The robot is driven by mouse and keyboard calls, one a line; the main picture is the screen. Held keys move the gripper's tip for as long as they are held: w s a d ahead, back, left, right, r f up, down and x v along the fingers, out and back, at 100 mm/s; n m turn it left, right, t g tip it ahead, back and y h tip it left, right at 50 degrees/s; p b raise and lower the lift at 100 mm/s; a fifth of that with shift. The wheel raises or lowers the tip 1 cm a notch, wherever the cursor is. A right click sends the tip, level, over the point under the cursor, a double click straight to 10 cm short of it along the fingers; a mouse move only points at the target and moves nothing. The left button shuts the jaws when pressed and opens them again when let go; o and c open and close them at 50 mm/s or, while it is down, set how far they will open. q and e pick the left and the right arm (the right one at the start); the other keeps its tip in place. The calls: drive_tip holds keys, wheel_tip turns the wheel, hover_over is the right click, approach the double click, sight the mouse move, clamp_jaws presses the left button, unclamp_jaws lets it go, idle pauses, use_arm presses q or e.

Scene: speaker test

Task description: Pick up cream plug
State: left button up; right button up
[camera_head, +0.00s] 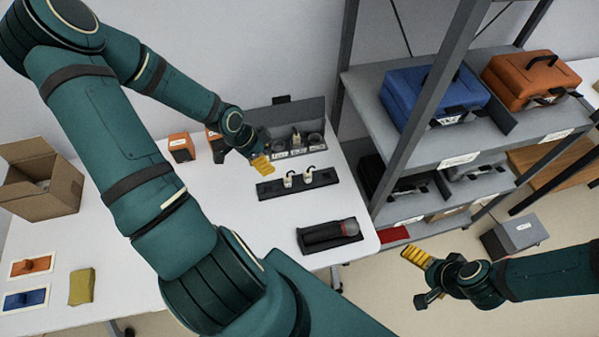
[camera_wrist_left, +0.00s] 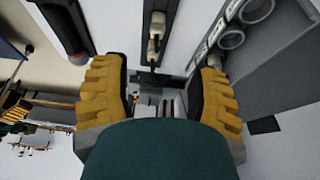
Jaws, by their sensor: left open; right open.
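Two cream plugs, one at left (camera_head: 288,180) and one at right (camera_head: 308,175), stand on a black tray (camera_head: 268,192) on the white table. My left gripper (camera_head: 262,164) is just left of and behind the tray, apart from the plugs. In the left wrist view, its yellow fingers are open and empty (camera_wrist_left: 158,80). There the nearer cream plug (camera_wrist_left: 154,48) shows beyond the gap between the fingers, with the other (camera_wrist_left: 158,20) behind it. My right gripper (camera_head: 420,276) is open and empty, off the table at the right.
A grey test fixture (camera_head: 284,115) with round sockets and a light plug stands behind the tray. A dark tray with a microphone (camera_head: 330,235) lies in front. A grey shelf (camera_head: 425,150) with blue (camera_head: 425,90) and orange cases stands right. A cardboard box (camera_head: 40,190) is left.

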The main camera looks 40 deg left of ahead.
sight(285, 177)
use_arm(q)
drive_tip(key=b+x, duration=0.4)
drive_tip(key=x, duration=0.4)
drive_tip(key=shift+b, duration=0.3)
drive_tip(key=shift+d+b+x, duration=0.2)
drive_tip(key=shift+b+x, duration=1.5)
drive_tip(key=shift+x, duration=1.15)
drive_tip(key=shift+r, duration=0.1)
clamp_jaws()
